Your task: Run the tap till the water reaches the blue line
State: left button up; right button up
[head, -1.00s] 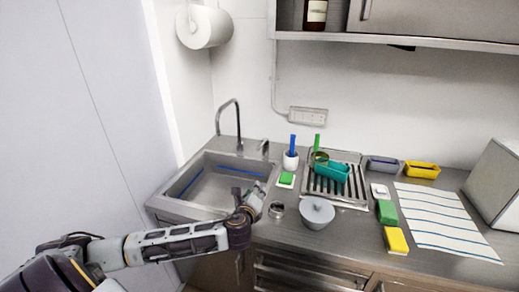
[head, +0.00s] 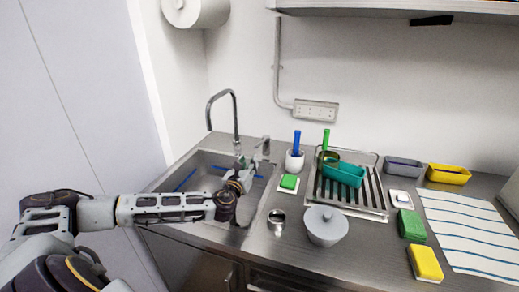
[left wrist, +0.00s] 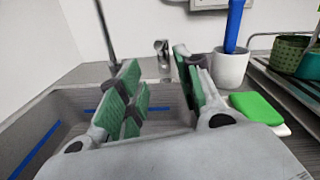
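The sink (head: 165,189) is a steel basin with a blue line (head: 186,179) along its inner walls; the line also shows in the left wrist view (left wrist: 36,147). The tap's curved spout (head: 210,101) rises behind it. The tap's handle (head: 265,146) stands on the rear ledge to its right and also shows in the left wrist view (left wrist: 162,47). My left gripper (head: 244,162) is over the sink's right part, in front of the handle, apart from it. Its green-padded fingers (left wrist: 158,78) are open and empty. No water stream shows. My right gripper is out of view.
A drainboard (head: 351,203) holds a teal container (head: 343,174). A striped cloth (head: 468,232) lies farther right.

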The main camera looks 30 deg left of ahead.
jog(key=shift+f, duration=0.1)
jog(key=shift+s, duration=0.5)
